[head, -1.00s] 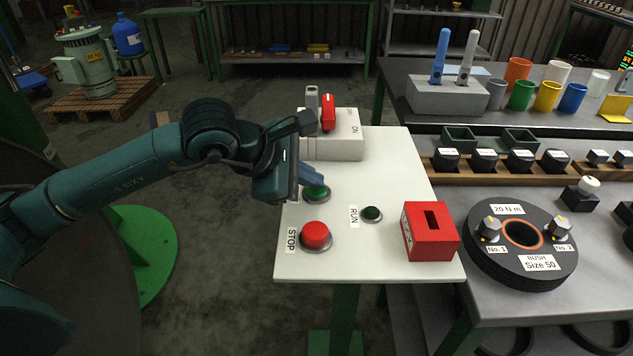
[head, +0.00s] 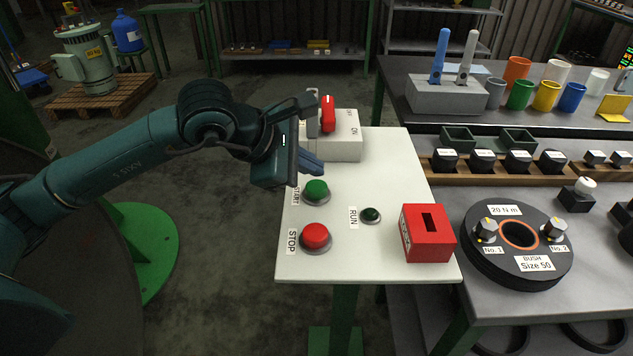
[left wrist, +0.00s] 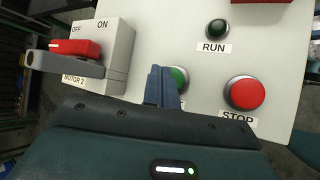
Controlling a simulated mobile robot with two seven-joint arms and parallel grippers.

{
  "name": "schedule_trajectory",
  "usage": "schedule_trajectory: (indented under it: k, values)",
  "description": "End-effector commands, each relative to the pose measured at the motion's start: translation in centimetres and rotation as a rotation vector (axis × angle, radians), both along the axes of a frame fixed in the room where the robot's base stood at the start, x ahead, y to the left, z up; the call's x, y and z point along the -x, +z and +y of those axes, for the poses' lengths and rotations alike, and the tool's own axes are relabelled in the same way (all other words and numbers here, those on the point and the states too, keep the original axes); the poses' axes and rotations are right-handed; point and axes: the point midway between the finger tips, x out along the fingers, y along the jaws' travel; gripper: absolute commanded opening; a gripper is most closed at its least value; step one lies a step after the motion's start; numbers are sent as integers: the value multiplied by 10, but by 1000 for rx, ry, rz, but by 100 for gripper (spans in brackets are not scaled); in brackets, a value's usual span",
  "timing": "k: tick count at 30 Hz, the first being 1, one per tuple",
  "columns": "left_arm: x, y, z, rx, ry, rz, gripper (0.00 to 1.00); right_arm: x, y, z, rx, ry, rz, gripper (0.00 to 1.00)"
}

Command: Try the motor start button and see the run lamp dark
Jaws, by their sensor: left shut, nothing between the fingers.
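The green start button (head: 316,189) stands on the white panel, above the red stop button (head: 316,235). The run lamp (head: 371,214) is dark green and unlit; it is dark in the left wrist view (left wrist: 217,28) too. My left gripper (head: 312,165) is shut and empty, above the panel just behind the start button. It looks apart from the button in the head view. In the left wrist view the blue fingers (left wrist: 162,84) partly cover the start button (left wrist: 181,77). My right gripper is not in view.
A grey switch box (head: 345,140) with a red handle (head: 327,113) and a grey lever stands at the panel's back, beside my left gripper. A red slotted lock box (head: 429,233) is at front right. The bench with a black bush disc (head: 518,240) adjoins the panel's right.

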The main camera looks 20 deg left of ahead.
Motion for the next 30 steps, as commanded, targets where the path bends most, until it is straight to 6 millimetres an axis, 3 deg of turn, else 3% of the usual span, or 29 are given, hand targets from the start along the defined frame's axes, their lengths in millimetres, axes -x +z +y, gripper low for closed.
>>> schedule_trajectory:
  k: [12, 30]
  values:
    - [0, 43, 0, 0, 1, -1, 0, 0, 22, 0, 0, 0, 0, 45]
    - [0, 44, 0, 0, 0, 0, 0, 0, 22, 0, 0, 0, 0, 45]
